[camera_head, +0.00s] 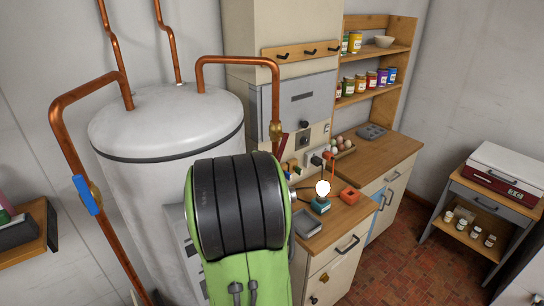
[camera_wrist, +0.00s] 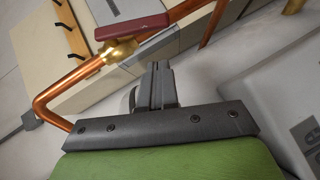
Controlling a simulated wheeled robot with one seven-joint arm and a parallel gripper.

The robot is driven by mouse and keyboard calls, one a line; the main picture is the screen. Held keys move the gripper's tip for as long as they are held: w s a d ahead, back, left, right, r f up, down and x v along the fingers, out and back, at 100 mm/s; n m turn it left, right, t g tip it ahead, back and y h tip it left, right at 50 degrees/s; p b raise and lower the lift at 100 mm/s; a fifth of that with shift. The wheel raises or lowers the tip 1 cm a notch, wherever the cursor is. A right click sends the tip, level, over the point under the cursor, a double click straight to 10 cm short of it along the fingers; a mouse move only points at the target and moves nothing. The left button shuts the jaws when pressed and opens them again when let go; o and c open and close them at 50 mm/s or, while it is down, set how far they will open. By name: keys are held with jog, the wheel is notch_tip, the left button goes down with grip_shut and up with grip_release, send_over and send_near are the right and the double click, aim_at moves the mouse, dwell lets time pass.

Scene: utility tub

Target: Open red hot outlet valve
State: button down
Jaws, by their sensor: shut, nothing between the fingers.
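The red hot outlet valve has a dark red lever (camera_wrist: 132,26) on a brass body (camera_wrist: 118,51), set in a copper pipe (camera_wrist: 60,88) in the wrist view. The lever slants at a small angle to the pipe; its exact turn is hard to judge. In the head view the brass body (camera_head: 275,131) sits on the right-hand pipe, with the lever (camera_head: 284,144) beside it, partly hidden by my arm. My gripper (camera_wrist: 159,68) is shut and empty, just below the lever and brass body in the wrist view, apparently apart from them. My arm hides it in the head view.
A white boiler tank (camera_head: 165,125) stands left of my arm. A blue-handled valve (camera_head: 88,195) is on its left pipe. A wooden counter (camera_head: 345,215) with a lit lamp (camera_head: 322,188) and small items is at right. The tiled floor (camera_head: 400,255) is open further right.

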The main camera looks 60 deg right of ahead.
aim_at(282, 149)
jog(key=d, duration=0.1)
jog(key=s+d+f, duration=0.1)
jog(key=d, duration=0.1)
jog(key=shift+s+d+f+p, duration=0.1)
jog(key=shift+s+f+p, duration=0.1)
jog(key=shift+s+p, duration=0.2)
jog(key=d+f+n+h+b, duration=0.1)
jog(key=b, duration=0.5)
jog(key=s+d+f+n+h+b, duration=0.1)
jog(key=n+h+b, duration=0.1)
jog(key=b, duration=0.4)
